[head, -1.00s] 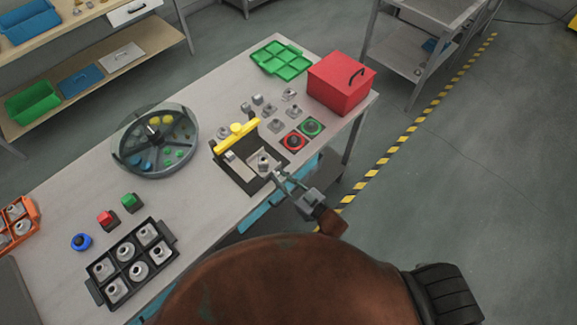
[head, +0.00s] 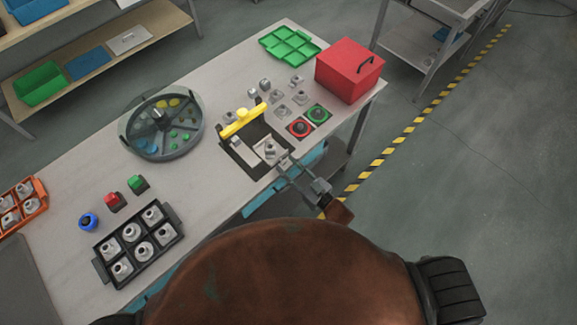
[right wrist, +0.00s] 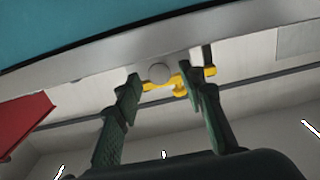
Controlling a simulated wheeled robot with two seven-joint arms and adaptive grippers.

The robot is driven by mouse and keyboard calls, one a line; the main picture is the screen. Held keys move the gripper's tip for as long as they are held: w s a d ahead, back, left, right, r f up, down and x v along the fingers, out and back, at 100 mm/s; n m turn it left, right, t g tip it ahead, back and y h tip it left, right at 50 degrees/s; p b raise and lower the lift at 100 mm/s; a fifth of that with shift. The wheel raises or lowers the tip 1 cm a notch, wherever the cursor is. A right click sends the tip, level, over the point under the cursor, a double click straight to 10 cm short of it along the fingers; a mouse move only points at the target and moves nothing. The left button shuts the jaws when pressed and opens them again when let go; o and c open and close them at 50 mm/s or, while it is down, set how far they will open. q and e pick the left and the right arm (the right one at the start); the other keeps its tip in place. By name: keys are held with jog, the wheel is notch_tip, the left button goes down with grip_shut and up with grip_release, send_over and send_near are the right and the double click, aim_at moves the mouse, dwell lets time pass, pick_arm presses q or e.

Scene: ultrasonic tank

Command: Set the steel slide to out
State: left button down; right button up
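A steel slide with a round knob (head: 270,151) sits at the near right end of a black frame (head: 259,172) on the bench. A yellow bar (head: 242,122) with a raised middle crosses the frame's far end. My right gripper (head: 285,166) is at the bench's front edge, just short of the steel slide. In the right wrist view its two green fingers (right wrist: 160,82) are apart. A grey round knob (right wrist: 159,73) shows between and beyond the fingertips, with the yellow bar behind it. I cannot tell whether a finger touches it. My left gripper is not in view.
Red and green round buttons (head: 308,120) and several small grey fixtures lie right of and behind the frame. A red box (head: 349,71) and a green tray (head: 290,45) stand at the far end. A round dish (head: 161,124) and black tray (head: 138,243) are left.

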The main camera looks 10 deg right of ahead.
jog(key=v, duration=1.2)
jog(key=shift+w+f, duration=0.1)
jog(key=s+d+f+m+g+h+b, duration=0.1)
jog(key=s+d+f+g+h, duration=0.3)
jog(key=f, duration=0.8)
jog(key=s+d+f+m+h+b, duration=0.1)
jog(key=d+f, duration=0.5)
jog(key=f, duration=0.6)
jog(key=s+d+f+m+g+h+b, duration=0.1)
jog(key=s+d+f+m+g+h, duration=0.3)
jog(key=f, duration=0.8)
jog(key=s+d+f+g, duration=0.1)
jog(key=s+f+g, duration=0.1)
jog(key=s+f, duration=0.4)
jog(key=s+d+f+g+b, duration=0.1)
jog(key=s+f+g, duration=0.1)
jog(key=s+f, duration=0.5)
jog(key=s+d+f+g+h, duration=0.1)
jog(key=s+f, duration=0.6)
jog(key=s, duration=0.9)
jog(key=shift+d+n+g+b, duration=0.3)
jog(key=shift+d+g, duration=0.2)
jog(key=shift+d, duration=0.1)
